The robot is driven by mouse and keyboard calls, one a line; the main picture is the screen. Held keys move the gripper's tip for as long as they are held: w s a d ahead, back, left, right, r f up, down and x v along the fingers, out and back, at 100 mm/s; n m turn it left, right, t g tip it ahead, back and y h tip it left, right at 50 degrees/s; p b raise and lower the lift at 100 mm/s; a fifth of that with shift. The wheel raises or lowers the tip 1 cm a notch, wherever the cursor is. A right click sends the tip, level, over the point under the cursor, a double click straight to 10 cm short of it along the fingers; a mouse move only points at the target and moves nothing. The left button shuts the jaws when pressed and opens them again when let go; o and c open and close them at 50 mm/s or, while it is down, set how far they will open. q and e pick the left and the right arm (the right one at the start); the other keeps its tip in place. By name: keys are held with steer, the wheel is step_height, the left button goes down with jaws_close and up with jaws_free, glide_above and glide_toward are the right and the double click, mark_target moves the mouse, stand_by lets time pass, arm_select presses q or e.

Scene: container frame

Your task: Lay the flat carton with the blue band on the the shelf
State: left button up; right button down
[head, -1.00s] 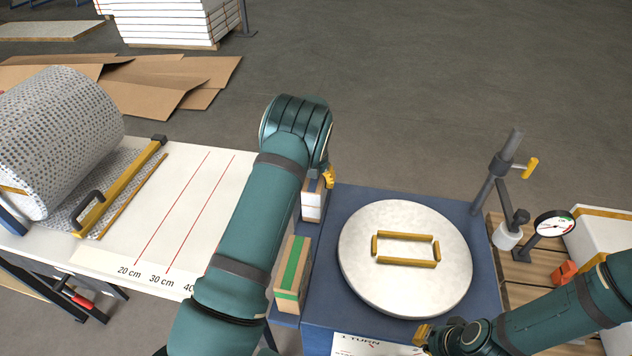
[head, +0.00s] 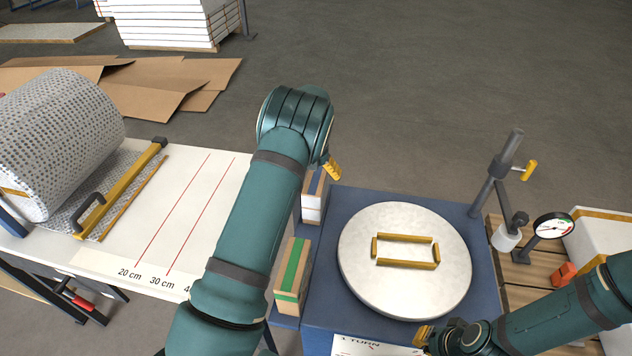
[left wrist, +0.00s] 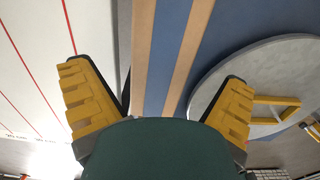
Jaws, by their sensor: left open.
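The carton with the blue band (head: 315,183) stands upright at the left edge of the blue turntable stand, partly hidden by my left arm. In the left wrist view its brown edge with the blue band (left wrist: 168,45) runs between the fingers. My left gripper (head: 332,168) is open, and its yellow-padded fingers (left wrist: 160,108) spread on either side of the carton, not visibly touching it. My right gripper (head: 425,337) is at the bottom right, mostly hidden; its jaws cannot be judged. A shelf cannot be clearly told apart; a blue ledge (head: 286,320) shows left of the stand.
A green-banded carton (head: 292,275) stands nearer on the left ledge. A round turntable (head: 360,270) carries a yellow rectangular frame (head: 405,236). A post (head: 483,190) and a dial gauge (head: 553,226) stand right. A white measuring table (head: 190,200) with a bubble-wrap roll (head: 55,140) lies left.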

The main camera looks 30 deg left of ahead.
arm_select(q)
step_height(320, 180, up, 8)
steer(key=shift+r+p, duration=0.15)
steer(key=shift+p, duration=0.15)
stand_by(0.4)
